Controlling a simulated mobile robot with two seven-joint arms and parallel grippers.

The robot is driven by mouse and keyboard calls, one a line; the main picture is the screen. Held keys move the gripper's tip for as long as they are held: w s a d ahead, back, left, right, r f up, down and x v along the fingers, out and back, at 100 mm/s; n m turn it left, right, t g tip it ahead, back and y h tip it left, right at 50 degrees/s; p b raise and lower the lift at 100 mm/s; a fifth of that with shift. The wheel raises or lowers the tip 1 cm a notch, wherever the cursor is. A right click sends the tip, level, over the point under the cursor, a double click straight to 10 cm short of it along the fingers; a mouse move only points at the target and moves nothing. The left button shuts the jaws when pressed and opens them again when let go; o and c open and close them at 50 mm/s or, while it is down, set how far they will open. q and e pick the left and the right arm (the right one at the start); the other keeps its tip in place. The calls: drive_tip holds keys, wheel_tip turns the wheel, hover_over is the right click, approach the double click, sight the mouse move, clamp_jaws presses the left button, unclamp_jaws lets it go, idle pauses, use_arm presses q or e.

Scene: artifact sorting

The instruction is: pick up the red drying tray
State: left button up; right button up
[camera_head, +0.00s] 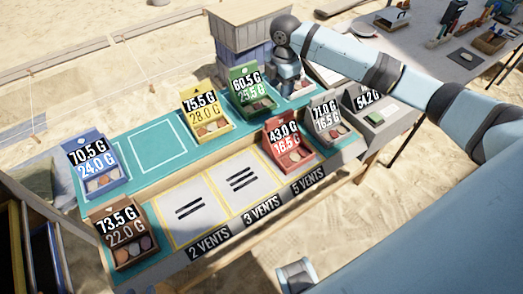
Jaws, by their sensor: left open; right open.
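The red drying tray (284,151) stands upright on the near row of the sorting table, in the place above the "5 VENTS" label. Its card reads 43.0 G over 16.5 G, and small round pieces lie in its front. My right gripper (291,86) points down at the far row, beyond the red tray and apart from it, just right of the green tray. Its fingertips are small and partly unclear here. Its arm comes in from the right. I cannot make out my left gripper.
A grey tray (327,125) stands close right of the red one. Green (243,82), yellow (200,110), blue (88,155) and brown (121,220) trays stand along the table. The 2 and 3 vents places (240,181) are empty. A wooden crate (237,30) stands behind.

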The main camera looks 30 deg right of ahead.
sight(280, 116)
wheel_tip(280, 116, down, 8)
drive_tip(key=shift+w+d+f, duration=0.1)
drive_tip(key=shift+d, duration=0.05)
drive_tip(key=shift+s+f, duration=0.2)
drive_tip(key=shift+f, duration=2.4)
drive_tip(key=shift+r, duration=0.1)
clamp_jaws()
